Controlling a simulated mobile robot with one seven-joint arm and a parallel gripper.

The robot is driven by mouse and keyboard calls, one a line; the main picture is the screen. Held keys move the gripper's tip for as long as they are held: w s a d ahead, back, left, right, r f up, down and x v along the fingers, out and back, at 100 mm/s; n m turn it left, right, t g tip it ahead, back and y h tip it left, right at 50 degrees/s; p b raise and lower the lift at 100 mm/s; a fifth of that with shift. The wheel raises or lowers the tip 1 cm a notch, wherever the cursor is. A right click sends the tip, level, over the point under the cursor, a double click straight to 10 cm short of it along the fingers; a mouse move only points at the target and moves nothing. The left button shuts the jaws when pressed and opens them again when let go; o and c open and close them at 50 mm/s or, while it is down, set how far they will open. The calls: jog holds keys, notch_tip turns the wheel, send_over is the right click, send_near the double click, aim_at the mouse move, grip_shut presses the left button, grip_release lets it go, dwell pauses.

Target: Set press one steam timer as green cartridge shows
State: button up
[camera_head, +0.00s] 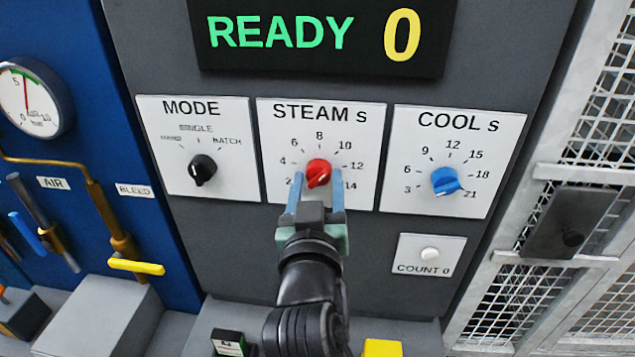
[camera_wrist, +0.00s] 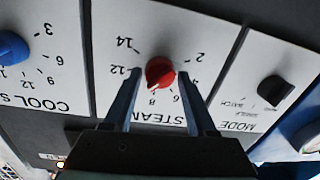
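The red steam knob (camera_head: 318,172) sits at the middle of the white STEAM s panel (camera_head: 369,116), whose scale reads from 2 to 14. In the wrist view the panel is upside down, and the red knob (camera_wrist: 159,71) seems to point near 8; the head view does not show its pointer clearly. My gripper (camera_head: 316,180) is open in front of the panel. Its two blue fingers stand apart on either side of the knob, with visible gaps in the wrist view (camera_wrist: 159,77). The green cartridge is not recognisable in either view.
The black MODE knob (camera_head: 203,170) is left of the steam panel, and the blue COOL knob (camera_head: 445,181) is right. A COUNT button (camera_head: 430,254) is below. The display (camera_head: 318,35) reads READY 0. A mesh guard (camera_head: 510,300) stands at right. A yellow-handled lever (camera_head: 137,266) is left.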

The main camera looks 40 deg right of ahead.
grip_shut()
jog(key=shift+n, duration=0.3)
jog(key=n+p, duration=0.2)
jog(key=n, duration=0.1)
jog(key=shift+r+p, duration=0.1)
jog(key=shift+p, duration=0.2)
jog(key=shift+n+p, duration=1)
jog(key=shift+n, duration=1)
jog(key=shift+g, duration=0.4)
jog(key=shift+o, duration=2)
grip_release()
